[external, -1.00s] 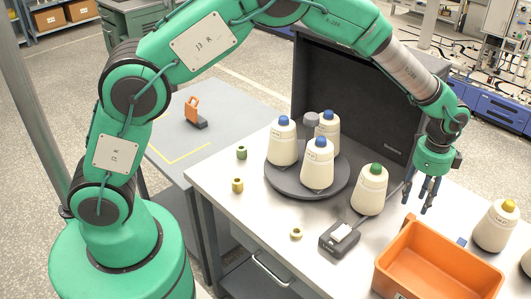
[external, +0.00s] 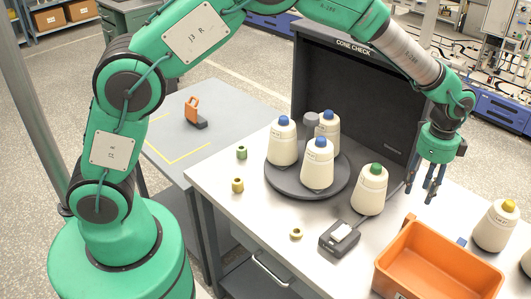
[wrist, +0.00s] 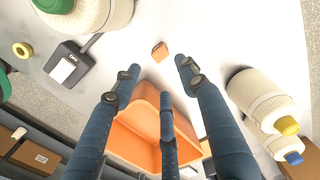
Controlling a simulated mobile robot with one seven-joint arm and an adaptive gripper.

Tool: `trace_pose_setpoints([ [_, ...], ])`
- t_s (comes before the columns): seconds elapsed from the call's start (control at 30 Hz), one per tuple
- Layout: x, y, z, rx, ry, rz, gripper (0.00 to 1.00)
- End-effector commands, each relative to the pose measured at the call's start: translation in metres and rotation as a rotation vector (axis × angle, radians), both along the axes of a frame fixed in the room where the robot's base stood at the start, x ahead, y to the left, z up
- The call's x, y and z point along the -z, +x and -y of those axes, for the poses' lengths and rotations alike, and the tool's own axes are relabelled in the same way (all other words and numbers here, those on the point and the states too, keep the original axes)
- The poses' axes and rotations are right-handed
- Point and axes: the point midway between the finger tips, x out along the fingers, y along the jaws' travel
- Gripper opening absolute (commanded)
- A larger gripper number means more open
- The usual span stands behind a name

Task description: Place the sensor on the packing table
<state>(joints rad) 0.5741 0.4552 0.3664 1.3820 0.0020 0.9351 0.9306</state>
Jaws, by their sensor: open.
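A small orange block (wrist: 160,52) lies on the light bench top just beyond the orange bin; in the external view only a bit of it (external: 409,218) shows behind the bin's back left corner. It may be the sensor, but I cannot tell for sure. My three-fingered gripper (external: 426,190) is open and empty, pointing down above the bench behind the bin. In the wrist view its fingers (wrist: 160,84) are spread, apart from the block. A grey table (external: 232,111) with yellow corner tape, perhaps the packing table, stands at the left and holds an orange and dark device (external: 194,112).
The orange bin (external: 440,283) stands at the bench's front right. A green-topped cone (external: 370,190) and dark scale-like box (external: 340,239) are left of it, a yellow-topped cone (external: 496,227) right. Several blue-topped cones stand on a round tray (external: 275,188). A dark panel (external: 350,100) rises behind.

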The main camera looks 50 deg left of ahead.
Motion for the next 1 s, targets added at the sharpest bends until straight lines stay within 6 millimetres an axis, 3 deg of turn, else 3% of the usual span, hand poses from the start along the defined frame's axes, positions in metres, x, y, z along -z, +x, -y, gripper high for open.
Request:
trace_pose_setpoints([
  [0.17, -0.007, 0.000, -0.005, -0.013, -0.003, 0.004, 0.43],
  [0.37, -0.041, -0.001, -0.032, -0.084, -0.017, 0.025, 0.43],
  [0.67, -0.129, -0.019, -0.111, -0.294, -0.058, 0.082, 0.43],
  [1.0, -0.215, -0.069, -0.207, -0.557, -0.113, 0.150, 0.43],
])
